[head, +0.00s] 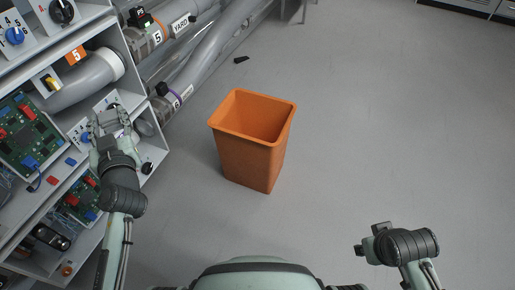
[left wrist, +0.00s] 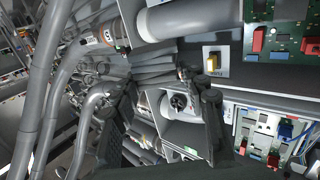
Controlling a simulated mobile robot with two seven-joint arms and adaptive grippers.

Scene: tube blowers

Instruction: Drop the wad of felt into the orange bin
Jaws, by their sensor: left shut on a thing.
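The orange bin (head: 250,158) stands upright on the floor in the middle of the head view; its visible inside looks empty. My left gripper (head: 112,118) is left of the bin, up against the shelf panels, and apart from the bin. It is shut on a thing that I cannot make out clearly. I cannot pick out the wad of felt for certain. In the left wrist view the fingers stand before a pale panel with a black knob (left wrist: 180,102). My right gripper (head: 370,240) is at the lower right, over bare floor; its jaws are unclear.
A grey shelf unit (head: 158,165) with circuit boards (head: 27,130) and knobs fills the left side. Thick grey tubes (head: 205,65) run along the floor behind it. A small black piece (head: 241,60) lies on the floor. The floor right of the bin is clear.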

